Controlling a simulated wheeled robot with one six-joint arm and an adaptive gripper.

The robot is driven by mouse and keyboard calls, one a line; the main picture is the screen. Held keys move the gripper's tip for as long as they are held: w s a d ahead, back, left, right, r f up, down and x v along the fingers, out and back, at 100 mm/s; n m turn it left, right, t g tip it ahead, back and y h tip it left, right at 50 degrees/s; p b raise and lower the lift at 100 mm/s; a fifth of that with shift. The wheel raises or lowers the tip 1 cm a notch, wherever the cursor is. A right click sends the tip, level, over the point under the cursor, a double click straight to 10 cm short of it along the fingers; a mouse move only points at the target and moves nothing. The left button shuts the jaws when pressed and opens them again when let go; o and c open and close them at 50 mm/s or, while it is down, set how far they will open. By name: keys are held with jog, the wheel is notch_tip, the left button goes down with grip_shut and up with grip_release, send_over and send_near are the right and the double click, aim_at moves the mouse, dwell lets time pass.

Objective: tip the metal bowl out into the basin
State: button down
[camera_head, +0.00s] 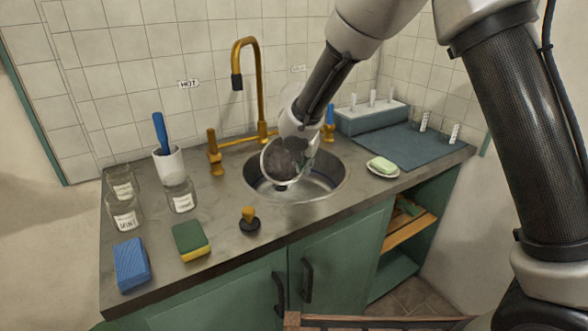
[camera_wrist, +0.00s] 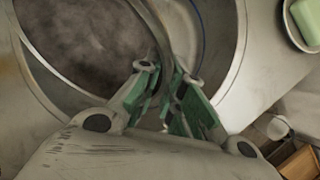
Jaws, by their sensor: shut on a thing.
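The metal bowl (camera_head: 284,160) is held over the round sink basin (camera_head: 334,187) in the head view. It is tilted, with its mouth facing the camera. Its inside looks dark, mottled grey; I cannot tell whether that is contents or bare metal. My gripper (camera_head: 307,155) is at the bowl's right side and shut on its rim. In the wrist view, the bowl (camera_wrist: 75,40) fills the upper left, and the green-padded fingers of my gripper (camera_wrist: 168,88) close on its edge. The basin (camera_wrist: 215,60) shows behind them. The bowl hides part of the basin floor.
A brass tap (camera_head: 240,60) arches behind the basin, with handles either side. A soap dish (camera_head: 382,170) stands right of the basin. A black-and-yellow plug (camera_head: 249,220), a sponge (camera_head: 190,241), a blue block (camera_head: 131,264) and jars (camera_head: 181,196) stand left and front on the counter.

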jog(key=g+y, duration=0.1)
jog(key=g, duration=0.2)
jog(key=r+g+y, duration=0.1)
jog(key=g+y, duration=0.1)
jog(key=shift+w+r+g, duration=0.2)
jog(key=shift+g, duration=0.2)
jog(key=shift+s+r+m+g+y, duration=0.15)
jog(key=shift+g+y, duration=0.1)
jog(key=shift+g, duration=0.3)
jog(key=shift+w+r+m+g+y, duration=0.15)
jog(key=shift+g+y, duration=0.1)
jog(key=shift+g, duration=0.3)
jog(key=shift+s+a+r+g, duration=0.1)
jog(key=shift+s+g, duration=0.15)
jog(key=shift+g, duration=0.25)
